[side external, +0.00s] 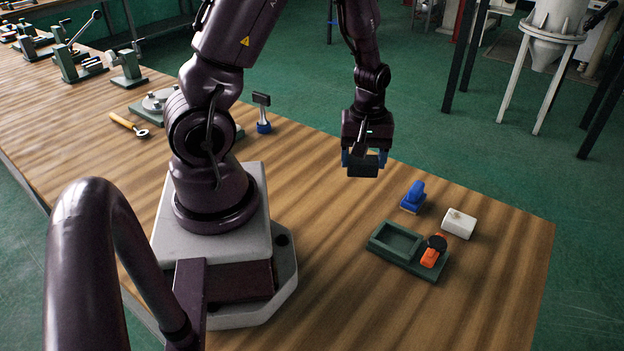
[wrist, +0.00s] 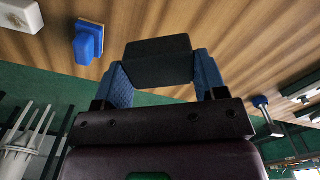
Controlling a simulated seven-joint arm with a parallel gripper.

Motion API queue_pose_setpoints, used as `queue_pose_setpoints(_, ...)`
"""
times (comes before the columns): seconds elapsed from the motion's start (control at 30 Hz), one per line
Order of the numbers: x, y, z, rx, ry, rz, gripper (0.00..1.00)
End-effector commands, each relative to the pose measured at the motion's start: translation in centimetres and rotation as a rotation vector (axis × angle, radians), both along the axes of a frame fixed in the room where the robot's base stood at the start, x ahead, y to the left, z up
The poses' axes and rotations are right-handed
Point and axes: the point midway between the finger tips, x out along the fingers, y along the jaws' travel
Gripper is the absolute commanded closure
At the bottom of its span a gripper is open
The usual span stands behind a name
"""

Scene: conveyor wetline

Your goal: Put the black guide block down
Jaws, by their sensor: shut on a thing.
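The black guide block (side external: 363,166) is held between the blue fingers of my gripper (side external: 364,160), above the wooden table near its far edge. It also shows in the wrist view (wrist: 158,62), with a blue finger pad on each side of it. My gripper is shut on it. The block is clear of the tabletop, and its underside is free.
On the table (side external: 330,290), right of my gripper, are a blue piece (side external: 413,196), a white block (side external: 459,223) and a green tray (side external: 396,257) with an orange and black part (side external: 433,250). A blue-based stand (side external: 263,113) is at left. Bare wood lies between.

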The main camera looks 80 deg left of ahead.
Motion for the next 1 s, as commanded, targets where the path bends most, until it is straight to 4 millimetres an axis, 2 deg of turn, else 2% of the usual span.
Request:
queue_pose_setpoints(0.03,-1.6,2.4,-0.3,0.001,0.003,0.144,0.6)
queue_pose_setpoints(0.1,-3.8,5.2,-0.7,0.002,0.004,0.341,0.6)
queue_pose_setpoints(0.2,-6.7,8.1,-1.1,0.002,0.003,0.593,0.6)
queue_pose_setpoints(0.33,-9.2,10.4,-1.3,0.002,0.002,0.836,0.6)
queue_pose_setpoints(0.4,-9.7,10.9,-1.4,0.001,0.001,0.929,0.6)
queue_pose_setpoints(0.53,-9.6,11.1,-1.7,0.001,0.001,1.008,0.6)
queue_pose_setpoints(0.7,-9.7,11.0,-4.4,-0.003,0.005,1.026,0.6)
queue_pose_setpoints(1.0,-9.6,11.1,-8.0,-0.001,0.004,1.019,0.6)
